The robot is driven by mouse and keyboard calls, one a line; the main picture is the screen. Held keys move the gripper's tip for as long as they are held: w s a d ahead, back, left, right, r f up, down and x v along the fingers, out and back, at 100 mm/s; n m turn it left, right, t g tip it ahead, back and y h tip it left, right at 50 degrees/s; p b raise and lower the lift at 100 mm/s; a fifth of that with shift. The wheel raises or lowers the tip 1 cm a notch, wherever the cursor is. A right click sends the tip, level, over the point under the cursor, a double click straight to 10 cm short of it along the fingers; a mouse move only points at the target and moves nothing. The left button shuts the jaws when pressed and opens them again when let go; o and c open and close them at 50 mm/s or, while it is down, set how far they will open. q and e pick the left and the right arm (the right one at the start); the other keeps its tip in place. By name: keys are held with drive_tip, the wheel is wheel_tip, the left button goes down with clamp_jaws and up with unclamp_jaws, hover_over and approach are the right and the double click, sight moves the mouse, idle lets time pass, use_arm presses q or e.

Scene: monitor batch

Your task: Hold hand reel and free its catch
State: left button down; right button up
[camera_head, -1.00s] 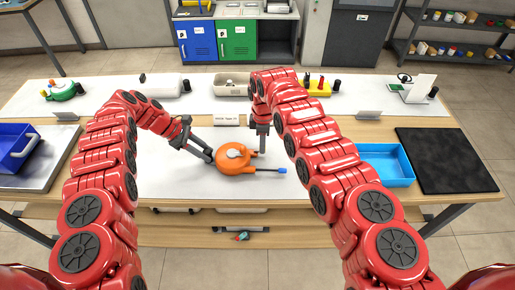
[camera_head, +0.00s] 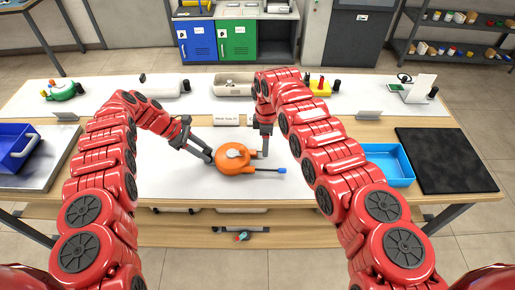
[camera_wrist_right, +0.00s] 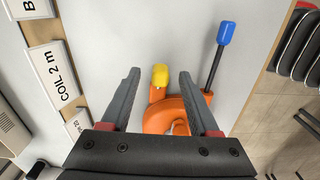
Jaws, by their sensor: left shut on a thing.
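The orange hand reel (camera_head: 236,162) lies on the white mat in the middle of the table, its dark rod with a blue tip (camera_head: 281,170) pointing right. My left gripper (camera_head: 209,157) is shut on the reel's left edge. My right gripper (camera_head: 264,153) points down at the reel's right side. In the right wrist view, the reel (camera_wrist_right: 163,116) is partly hidden by my right gripper. A yellow catch (camera_wrist_right: 160,76) stands out from its rim between the open fingers, with a gap on both sides. The blue-tipped rod (camera_wrist_right: 226,33) lies just outside the right finger.
A blue tray (camera_head: 388,165) and a black mat (camera_head: 446,160) are on the right. A blue bin (camera_head: 17,148) is on the left. Labels, including one reading "COIL 2 m" (camera_wrist_right: 53,75), stand behind the reel. The white mat (camera_head: 180,185) is clear in front.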

use_arm(q)
drive_tip(key=shift+d, duration=0.1)
use_arm(e)
wheel_tip(320, 180, up, 12)
idle(0.5)
use_arm(q)
drive_tip(key=shift+c, duration=2.3)
unclamp_jaws()
